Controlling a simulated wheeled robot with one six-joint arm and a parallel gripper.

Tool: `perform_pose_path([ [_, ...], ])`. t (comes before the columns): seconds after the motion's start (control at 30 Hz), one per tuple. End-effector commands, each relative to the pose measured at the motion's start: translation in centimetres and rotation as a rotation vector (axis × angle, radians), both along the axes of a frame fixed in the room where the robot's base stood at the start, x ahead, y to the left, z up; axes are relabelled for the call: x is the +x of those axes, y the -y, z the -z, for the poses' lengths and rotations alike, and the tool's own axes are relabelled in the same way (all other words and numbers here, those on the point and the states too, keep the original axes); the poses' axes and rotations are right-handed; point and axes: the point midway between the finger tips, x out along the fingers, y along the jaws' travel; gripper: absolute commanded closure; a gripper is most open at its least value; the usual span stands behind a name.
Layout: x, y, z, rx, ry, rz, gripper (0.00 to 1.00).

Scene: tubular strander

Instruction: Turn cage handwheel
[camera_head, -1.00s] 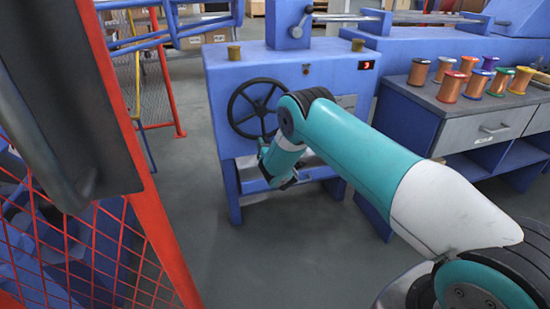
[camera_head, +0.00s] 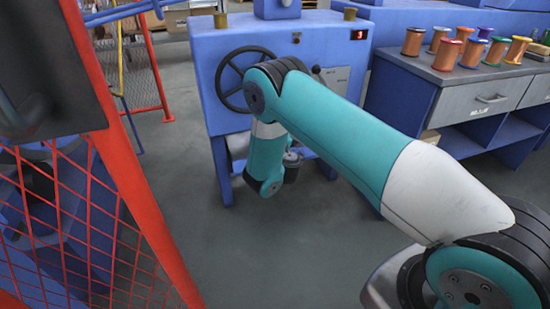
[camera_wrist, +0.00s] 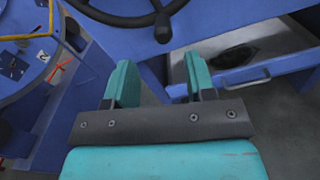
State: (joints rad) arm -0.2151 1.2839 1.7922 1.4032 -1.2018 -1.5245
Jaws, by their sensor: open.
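The black cage handwheel (camera_head: 229,84) is on the front of the blue machine cabinet (camera_head: 207,50) in the head view; my arm covers its right side. In the wrist view the lower part of the handwheel's rim (camera_wrist: 120,19) shows at the top edge, with a dark knob on it (camera_wrist: 163,29). My gripper (camera_wrist: 158,72) is open and empty, its two teal fingers apart below the rim and not around it. In the head view the gripper's fingers are hidden behind my arm.
Several coloured spools stand on the grey bench (camera_head: 475,82) at right. A red-framed mesh guard (camera_head: 135,175) stands close at left. The floor before the cabinet is clear.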

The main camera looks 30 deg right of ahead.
Motion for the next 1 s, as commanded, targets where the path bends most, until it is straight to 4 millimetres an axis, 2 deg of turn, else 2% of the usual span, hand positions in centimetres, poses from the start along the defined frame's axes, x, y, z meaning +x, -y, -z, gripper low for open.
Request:
perform_pose_path([
  [0.03,-0.1,-0.1,0.8,0.001,0.002,-0.001,0.50],
  [0.47,-2.4,-0.1,1.0,0.001,0.001,-0.001,0.50],
  [1.0,-7.6,-1.0,0.5,0.001,0.001,-0.001,0.50],
])
